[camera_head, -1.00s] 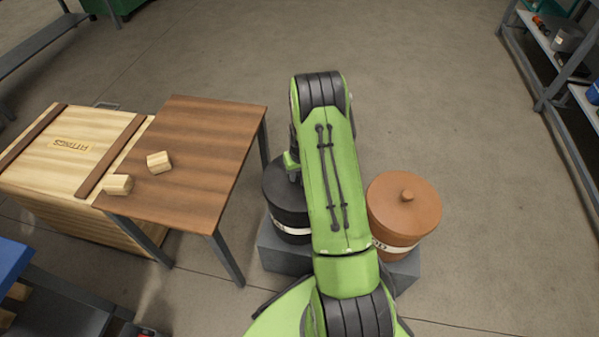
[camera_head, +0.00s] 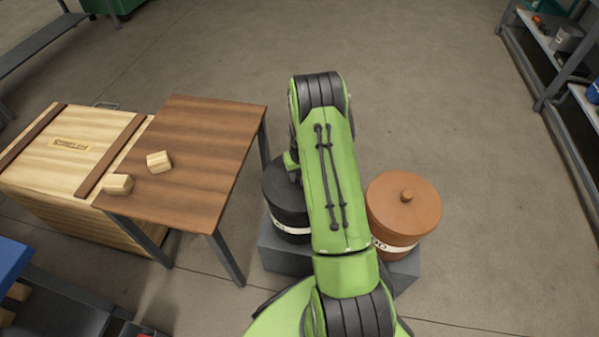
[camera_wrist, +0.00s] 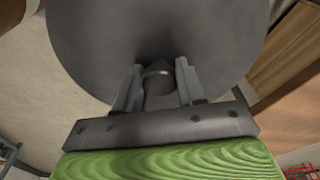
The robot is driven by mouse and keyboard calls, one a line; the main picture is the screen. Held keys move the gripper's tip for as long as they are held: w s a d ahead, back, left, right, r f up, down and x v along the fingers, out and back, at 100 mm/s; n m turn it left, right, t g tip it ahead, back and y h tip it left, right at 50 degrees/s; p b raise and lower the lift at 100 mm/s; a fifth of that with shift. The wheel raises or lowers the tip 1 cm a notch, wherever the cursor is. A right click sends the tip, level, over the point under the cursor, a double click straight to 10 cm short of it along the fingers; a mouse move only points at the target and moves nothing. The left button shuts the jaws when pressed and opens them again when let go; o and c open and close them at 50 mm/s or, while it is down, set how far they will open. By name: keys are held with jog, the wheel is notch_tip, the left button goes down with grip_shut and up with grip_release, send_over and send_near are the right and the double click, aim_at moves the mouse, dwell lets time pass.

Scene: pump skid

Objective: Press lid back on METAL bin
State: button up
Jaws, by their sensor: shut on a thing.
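The dark bin (camera_head: 284,208) stands on a grey plinth to the left of my arm in the head view. A white label shows low on its side, partly covered by my arm, and I cannot read it. Its dark round lid (camera_wrist: 160,30) fills the upper middle of the wrist view. My gripper (camera_wrist: 158,88) is shut on the lid's small knob (camera_wrist: 158,76), with one finger on each side of it. In the head view my arm covers the gripper and the right part of the lid. I cannot tell whether the lid sits flush.
A terracotta bin (camera_head: 403,205) with its knobbed lid on stands close on the right of the same plinth (camera_head: 285,259). A brown table (camera_head: 205,150) with two wooden blocks and a wooden crate (camera_head: 70,150) stand to the left. Shelves (camera_head: 560,60) stand at the right. The floor beyond is clear.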

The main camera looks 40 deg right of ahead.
dwell(0.4)
jog(key=o, duration=1.2)
jog(key=shift+o, duration=0.5)
jog(key=o, duration=0.4)
jog(key=shift+r+p, duration=2.35)
jog(key=shift+r, duration=1.25)
jog(key=shift+f, duration=0.1)
grip_shut()
